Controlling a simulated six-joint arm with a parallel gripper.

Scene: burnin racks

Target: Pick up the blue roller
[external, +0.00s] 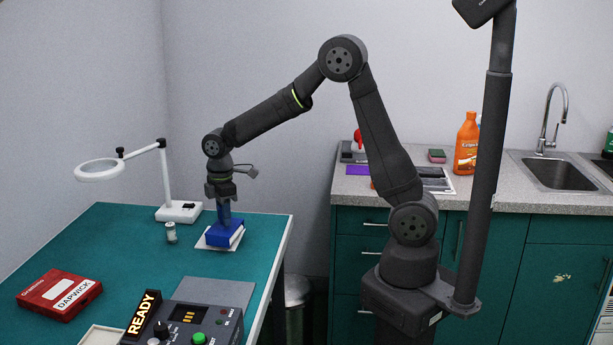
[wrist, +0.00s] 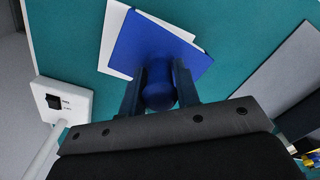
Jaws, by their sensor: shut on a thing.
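The blue roller (wrist: 158,90) is between the two fingers of my gripper (wrist: 158,92) in the wrist view, and the fingers are shut on it. In the external view my gripper (external: 223,203) points straight down over the far right part of the green table. Just below it is a flat blue block or pad (external: 224,233), which also shows in the wrist view (wrist: 150,45). The blue pad lies on a white sheet or plate (external: 208,244). I cannot tell whether the roller touches the pad.
A magnifier lamp (external: 180,212) stands behind, with a small jar (external: 171,232) close to the left of the pad. A grey mat (external: 213,291) and a control box with a READY sign (external: 195,322) are in front. A red DAPWICK box (external: 59,294) lies at left.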

